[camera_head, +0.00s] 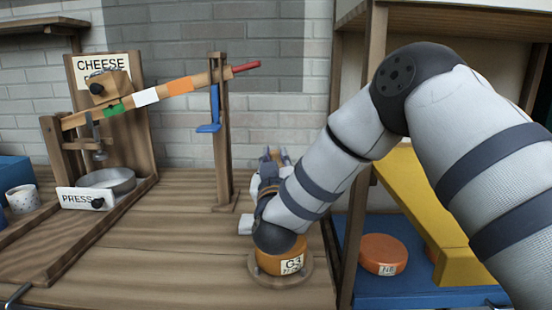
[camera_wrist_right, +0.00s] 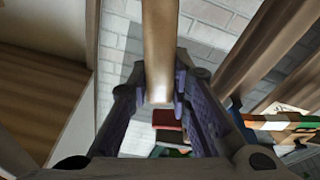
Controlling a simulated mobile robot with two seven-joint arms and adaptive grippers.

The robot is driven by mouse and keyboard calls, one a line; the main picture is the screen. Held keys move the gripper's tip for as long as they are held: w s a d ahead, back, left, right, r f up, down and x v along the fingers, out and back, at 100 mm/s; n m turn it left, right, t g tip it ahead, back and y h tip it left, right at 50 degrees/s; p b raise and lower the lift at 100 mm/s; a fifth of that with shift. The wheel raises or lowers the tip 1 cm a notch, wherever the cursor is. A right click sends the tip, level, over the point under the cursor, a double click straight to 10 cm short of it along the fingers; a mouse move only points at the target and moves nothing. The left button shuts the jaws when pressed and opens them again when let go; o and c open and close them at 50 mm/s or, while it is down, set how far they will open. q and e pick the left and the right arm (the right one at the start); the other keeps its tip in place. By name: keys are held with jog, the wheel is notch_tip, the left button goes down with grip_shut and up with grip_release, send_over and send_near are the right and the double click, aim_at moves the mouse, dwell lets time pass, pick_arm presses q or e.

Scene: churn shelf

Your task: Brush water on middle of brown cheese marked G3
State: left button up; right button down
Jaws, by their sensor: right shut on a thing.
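The brown cheese marked G3 (camera_head: 292,262) sits on a round wooden board (camera_head: 262,278) at the front of the bench. My right arm's wrist hangs in front of and above it and hides its upper left part, including the middle of its top. My right gripper (camera_head: 274,158) lies beyond the cheese, pointing away from me. In the right wrist view its fingers are shut on a tan wooden handle (camera_wrist_right: 160,45). The brush's bristles cannot be made out in either view. No water container can be identified. My left gripper is not in view.
A wooden lever press with a metal pan (camera_head: 108,180) and a PRESS sign (camera_head: 84,199) stands left. An orange cheese marked N6 (camera_head: 382,254) lies on the blue surface at right, beside a yellow board (camera_head: 425,215). A speckled cup (camera_head: 22,199) stands far left. The bench's middle is clear.

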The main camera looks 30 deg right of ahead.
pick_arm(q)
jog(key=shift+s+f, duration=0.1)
pick_arm(e)
jog(key=shift+f, duration=0.45)
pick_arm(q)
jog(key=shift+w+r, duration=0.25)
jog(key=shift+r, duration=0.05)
pick_arm(e)
jog(key=shift+f, duration=0.35)
dwell(1.3)
jog(key=shift+f, duration=0.15)
jog(key=shift+s, duration=0.1)
notch_tip(320, 180, up, 8)
jog(key=p, duration=0.3)
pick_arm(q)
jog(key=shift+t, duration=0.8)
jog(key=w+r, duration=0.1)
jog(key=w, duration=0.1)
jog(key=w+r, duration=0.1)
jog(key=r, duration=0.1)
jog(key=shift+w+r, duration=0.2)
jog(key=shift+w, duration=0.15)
pick_arm(e)
jog(key=shift+f, duration=0.15)
